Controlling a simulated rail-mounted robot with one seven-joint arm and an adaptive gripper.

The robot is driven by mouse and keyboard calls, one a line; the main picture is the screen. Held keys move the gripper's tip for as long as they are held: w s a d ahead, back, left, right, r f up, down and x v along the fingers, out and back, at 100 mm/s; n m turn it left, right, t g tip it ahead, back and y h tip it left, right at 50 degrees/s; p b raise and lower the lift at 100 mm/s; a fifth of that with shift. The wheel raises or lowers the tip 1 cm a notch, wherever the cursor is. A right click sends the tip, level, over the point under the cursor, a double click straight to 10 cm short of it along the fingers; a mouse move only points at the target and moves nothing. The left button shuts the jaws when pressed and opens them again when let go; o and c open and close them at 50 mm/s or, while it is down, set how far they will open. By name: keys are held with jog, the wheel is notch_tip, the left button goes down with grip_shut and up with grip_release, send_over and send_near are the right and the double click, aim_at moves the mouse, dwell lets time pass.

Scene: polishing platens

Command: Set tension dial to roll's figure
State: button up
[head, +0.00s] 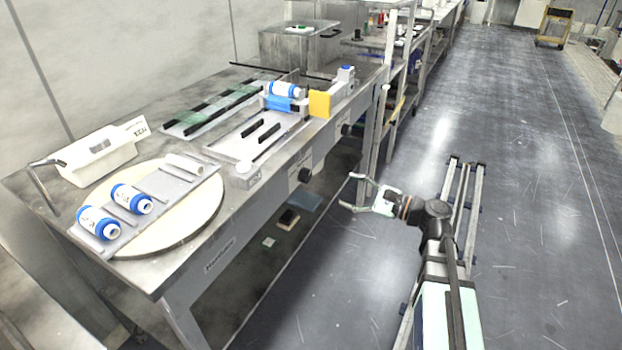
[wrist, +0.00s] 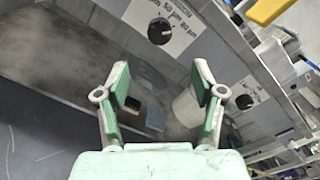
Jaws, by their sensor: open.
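Two black dials sit on the bench's front face in the head view, a nearer dial (head: 304,175) on a white label plate and a farther dial (head: 345,129). The wrist view shows a large black dial (wrist: 160,31) with upside-down print, too blurred to read, and a second dial (wrist: 244,101) to the right. A blue-and-white roll (head: 284,90) lies in the bench fixture; its figure is too small to read. Two similar rolls, a front one (head: 99,223) and another (head: 131,199), lie on a rack. My gripper (head: 361,194) is open and empty, apart from the dials, in front of the bench.
The rack rests on a round cream platen (head: 205,215). A yellow plate (head: 320,104) stands beside the fixture, near the bench's front edge. Under the bench are small flat items (head: 289,217) and a pale bin (wrist: 188,106).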

aim_at(309, 177)
jog(key=x, duration=1.2)
jog(key=shift+w+a+f+b, duration=0.1)
jog(key=shift+w+a+b, duration=0.1)
jog(key=shift+b, duration=0.1)
jog(key=c, duration=1.1)
